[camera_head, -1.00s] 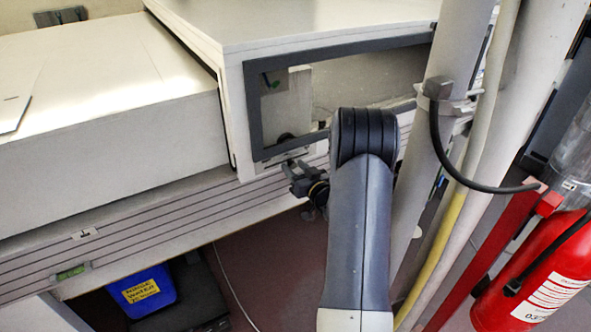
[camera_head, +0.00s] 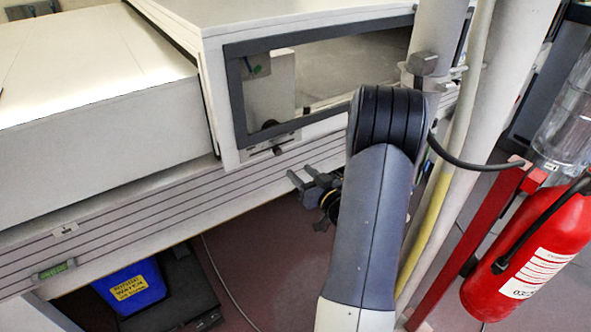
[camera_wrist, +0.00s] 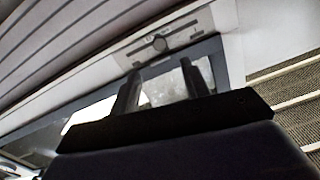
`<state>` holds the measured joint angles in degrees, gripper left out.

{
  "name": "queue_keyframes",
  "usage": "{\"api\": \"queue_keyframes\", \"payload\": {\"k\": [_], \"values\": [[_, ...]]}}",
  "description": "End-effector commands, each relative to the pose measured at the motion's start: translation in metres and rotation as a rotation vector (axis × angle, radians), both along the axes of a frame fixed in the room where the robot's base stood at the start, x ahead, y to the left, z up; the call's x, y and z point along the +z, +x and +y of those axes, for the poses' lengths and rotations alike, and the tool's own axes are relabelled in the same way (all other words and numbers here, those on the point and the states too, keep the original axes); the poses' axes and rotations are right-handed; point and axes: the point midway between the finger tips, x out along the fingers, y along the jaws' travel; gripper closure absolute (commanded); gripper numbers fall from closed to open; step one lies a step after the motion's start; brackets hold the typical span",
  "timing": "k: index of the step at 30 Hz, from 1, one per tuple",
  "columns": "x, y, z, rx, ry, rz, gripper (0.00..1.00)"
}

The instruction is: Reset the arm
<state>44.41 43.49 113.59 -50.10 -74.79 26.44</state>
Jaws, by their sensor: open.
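My gripper (camera_head: 291,178) shows in the head view at the end of my arm, in front of the tunnel's lower rail and below its framed window. Part of it is hidden behind my arm. In the wrist view my gripper (camera_wrist: 160,80) has its two dark fingers apart, with nothing between them. Beyond the fingers are the tunnel's window frame (camera_wrist: 228,62) and a small latch plate (camera_wrist: 165,42).
The curing tunnel (camera_head: 220,100) with its dark window frame (camera_head: 238,100) fills the upper left. Pale pipes (camera_head: 480,140) stand close right of my arm. A red fire extinguisher (camera_head: 530,255) is at the right. A blue bin (camera_head: 130,285) sits below the rail.

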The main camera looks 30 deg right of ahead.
Motion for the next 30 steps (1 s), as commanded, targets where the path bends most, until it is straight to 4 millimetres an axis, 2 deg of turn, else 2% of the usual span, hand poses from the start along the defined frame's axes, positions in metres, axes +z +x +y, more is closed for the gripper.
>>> {"api": "queue_keyframes", "payload": {"k": [10,14,17,30], "values": [[0.000,-0.002,0.000,0.000,0.000,0.000,0.56],[0.001,0.004,0.001,0.002,0.000,0.000,0.56],[0.001,0.015,0.002,0.004,-0.001,-0.002,0.56],[0.001,0.095,0.006,0.002,0.000,0.000,0.56]]}}
